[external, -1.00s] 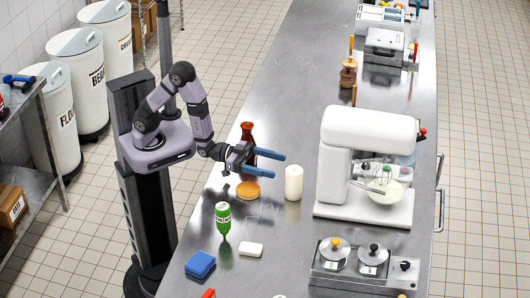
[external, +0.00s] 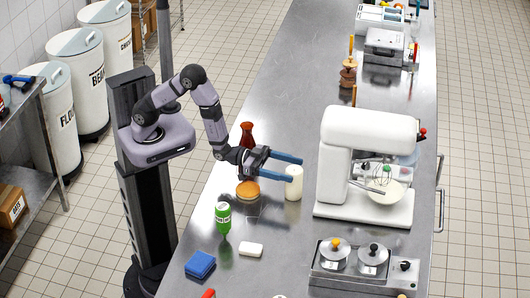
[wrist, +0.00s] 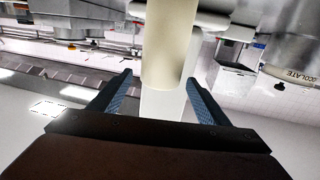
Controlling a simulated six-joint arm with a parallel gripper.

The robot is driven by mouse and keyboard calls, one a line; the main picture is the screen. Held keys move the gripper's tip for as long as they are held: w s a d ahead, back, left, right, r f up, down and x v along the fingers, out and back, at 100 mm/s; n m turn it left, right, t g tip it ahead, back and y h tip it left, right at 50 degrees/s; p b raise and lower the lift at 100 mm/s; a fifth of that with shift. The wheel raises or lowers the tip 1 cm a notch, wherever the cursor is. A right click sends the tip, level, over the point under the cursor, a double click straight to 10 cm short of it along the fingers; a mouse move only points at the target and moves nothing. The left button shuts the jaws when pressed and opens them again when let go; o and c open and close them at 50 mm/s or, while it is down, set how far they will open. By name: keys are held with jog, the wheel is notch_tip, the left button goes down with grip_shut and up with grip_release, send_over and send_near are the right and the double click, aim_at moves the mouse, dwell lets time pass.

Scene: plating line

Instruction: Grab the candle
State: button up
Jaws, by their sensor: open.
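The candle (external: 293,184) is a cream-white upright cylinder on the steel counter, left of the stand mixer. My gripper (external: 296,167) has blue fingers and is open. In the external view its fingers reach toward the candle, and one passes in front of its upper part. In the wrist view the candle (wrist: 168,45) stands upright in the middle, between the directions of the two spread fingers (wrist: 160,85). Contact between fingers and candle does not show.
A white stand mixer (external: 365,165) stands close to the right of the candle. A red-brown bottle (external: 246,135), an orange-topped round item (external: 248,188), a green bottle (external: 223,217), a white block (external: 251,249) and a blue sponge (external: 200,264) are on the left side of the counter (external: 290,80).

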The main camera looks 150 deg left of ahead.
grip_shut()
jog(key=shift+r, duration=0.25)
